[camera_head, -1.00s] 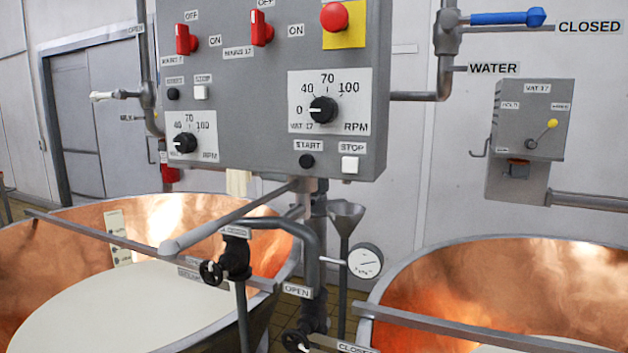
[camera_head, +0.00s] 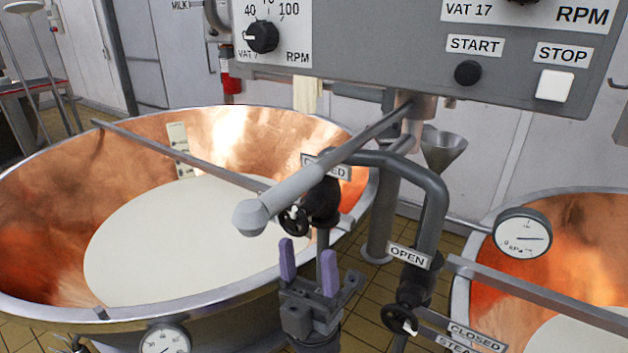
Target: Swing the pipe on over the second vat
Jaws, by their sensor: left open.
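The grey swing pipe (camera_head: 345,153) runs from a pivot under the control panel toward the lower left. Its thicker end (camera_head: 262,207) appears over the right part of the left copper vat (camera_head: 60,225), which holds pale liquid. The right copper vat (camera_head: 570,235) is partly cut off by the frame edge. My left gripper (camera_head: 308,268) has purple fingers pointing up. It is open and empty, below and slightly right of the pipe's end in the picture, apart from it. My right gripper is not in view.
Black-handled valves (camera_head: 400,318) and a bent dark pipe (camera_head: 432,195) stand between the vats, close to my gripper. A control panel (camera_head: 400,60) hangs above. Flat bars (camera_head: 180,155) cross the vats. A round gauge (camera_head: 522,233) sits at the right vat.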

